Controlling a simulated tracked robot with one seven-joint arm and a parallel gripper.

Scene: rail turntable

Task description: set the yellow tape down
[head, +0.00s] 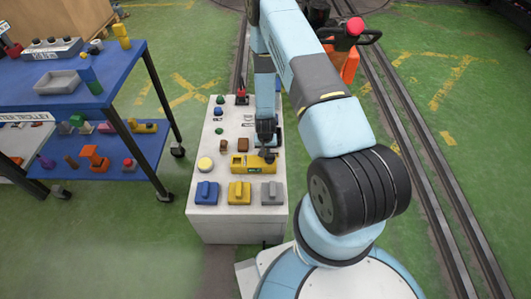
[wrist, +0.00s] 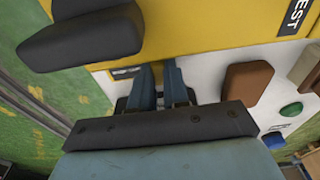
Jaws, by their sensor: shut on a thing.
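My gripper (head: 268,150) is over the white console, its dark end down at a yellow body that I take for the yellow tape (head: 253,168). It is shut on the tape. In the wrist view the yellow surface (wrist: 200,28) fills the top, with a dark label ending in "EST" at its right, and a dark finger lies across its left part. The far side of the grip is hidden. I cannot tell whether the tape's underside touches the console.
The white console (head: 208,222) carries blue (head: 207,192), yellow (head: 240,191) and grey (head: 268,192) blocks along its front. A blue shelf trolley (head: 110,95) is at left; rails run at right.

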